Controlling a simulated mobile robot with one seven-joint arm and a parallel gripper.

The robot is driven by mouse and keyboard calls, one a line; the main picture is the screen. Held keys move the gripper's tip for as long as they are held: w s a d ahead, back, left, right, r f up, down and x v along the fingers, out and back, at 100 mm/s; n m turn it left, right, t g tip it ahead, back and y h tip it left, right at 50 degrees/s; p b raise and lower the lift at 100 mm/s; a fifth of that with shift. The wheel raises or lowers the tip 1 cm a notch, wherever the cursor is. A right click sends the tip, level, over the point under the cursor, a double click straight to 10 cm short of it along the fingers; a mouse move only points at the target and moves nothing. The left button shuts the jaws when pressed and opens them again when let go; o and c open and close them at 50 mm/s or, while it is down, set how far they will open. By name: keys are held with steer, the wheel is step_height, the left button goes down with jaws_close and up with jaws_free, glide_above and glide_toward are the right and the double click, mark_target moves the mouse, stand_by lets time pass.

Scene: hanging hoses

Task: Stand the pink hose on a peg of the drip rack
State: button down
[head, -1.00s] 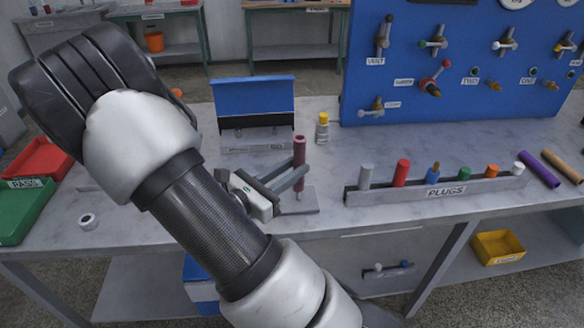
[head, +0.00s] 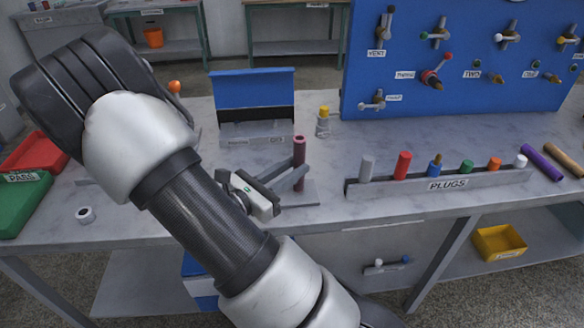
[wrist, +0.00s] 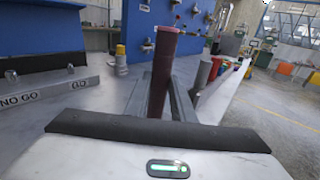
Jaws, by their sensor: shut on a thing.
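The pink hose (head: 299,153), a dull dark-pink tube, stands nearly upright between the fingers of my gripper (head: 293,179). My gripper is shut on it at its lower half. In the wrist view the hose (wrist: 162,68) rises with its open top end clear, its lower part hidden behind the gripper body.
A blue-backed gauge box (head: 253,92) and a yellow-capped bottle (head: 323,122) stand behind. A rack of coloured plugs (head: 440,186) is at right, with loose purple (head: 541,166) and tan tubes beyond. Red and green trays (head: 22,205) lie at left.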

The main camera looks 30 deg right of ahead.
steer(key=shift+f, duration=0.45)
steer(key=c, duration=1.4)
jaws_free()
steer(key=shift+c, duration=0.2)
steer(key=p+v, duration=0.1)
steer(key=v, duration=1.6)
steer(key=shift+a+p, duration=0.2)
steer(key=shift+p, duration=0.15)
steer(key=shift+r, duration=0.15)
